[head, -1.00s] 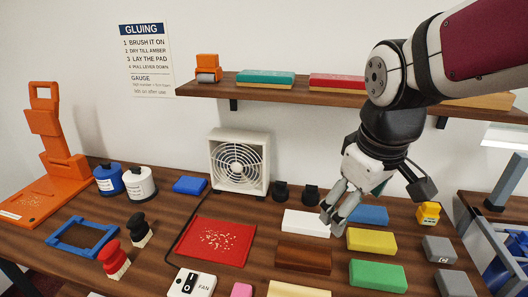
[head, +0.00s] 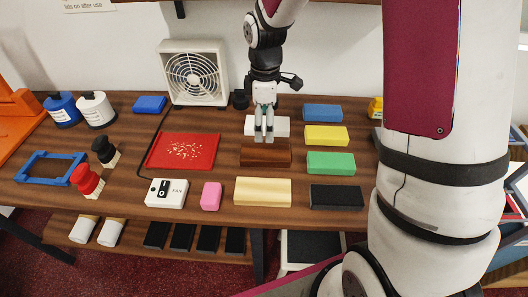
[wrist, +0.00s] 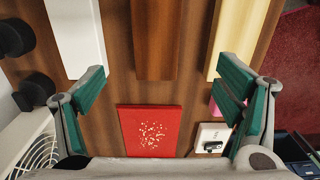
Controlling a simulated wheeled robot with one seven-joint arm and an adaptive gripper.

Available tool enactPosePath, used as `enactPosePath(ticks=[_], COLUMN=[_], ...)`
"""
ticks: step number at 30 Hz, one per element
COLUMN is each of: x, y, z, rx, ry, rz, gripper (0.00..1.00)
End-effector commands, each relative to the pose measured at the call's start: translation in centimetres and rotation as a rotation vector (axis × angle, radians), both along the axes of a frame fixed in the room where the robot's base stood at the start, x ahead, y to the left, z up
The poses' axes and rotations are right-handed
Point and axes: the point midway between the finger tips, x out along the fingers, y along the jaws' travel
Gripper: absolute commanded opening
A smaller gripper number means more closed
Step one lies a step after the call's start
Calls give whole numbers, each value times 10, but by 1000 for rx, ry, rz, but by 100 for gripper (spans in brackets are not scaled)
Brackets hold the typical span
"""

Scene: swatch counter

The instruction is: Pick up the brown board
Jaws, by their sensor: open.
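The brown board (head: 266,157) lies flat on the wooden counter, between a white board (head: 281,128) behind it and a cream board (head: 263,192) in front. In the wrist view the brown board (wrist: 154,40) shows at top centre, between the white board (wrist: 76,38) and the cream board (wrist: 237,38). My gripper (head: 264,138) appears over the white and brown boards in the head view, fingers pointing down. In the wrist view my gripper (wrist: 163,95) is wide open and empty, with green pads. The brown board lies beyond the fingertips, toward the top of that view.
Blue (head: 323,112), yellow (head: 326,135), green (head: 331,162) and black (head: 336,196) boards lie to the right. A red mat (head: 184,151) lies left, with a fan (head: 194,73) behind it. A FAN switch box (head: 166,194) and pink block (head: 212,195) lie in front.

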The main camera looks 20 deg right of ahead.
Motion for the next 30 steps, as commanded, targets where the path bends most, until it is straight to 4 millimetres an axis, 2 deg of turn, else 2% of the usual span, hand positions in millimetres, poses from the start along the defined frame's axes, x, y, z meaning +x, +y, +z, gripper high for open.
enactPosePath(ticks=[3,9,17,24,30], x=[-2,-1,0,4,5], y=[1,0,-1,-3,-3], z=[-25,-56,-73,-105,-117], rx=[0,0,0,-1,0], ry=[6,3,2,4,0], rz=[0,-1,-2,-2,-3], gripper=[85,85,85,85,85])
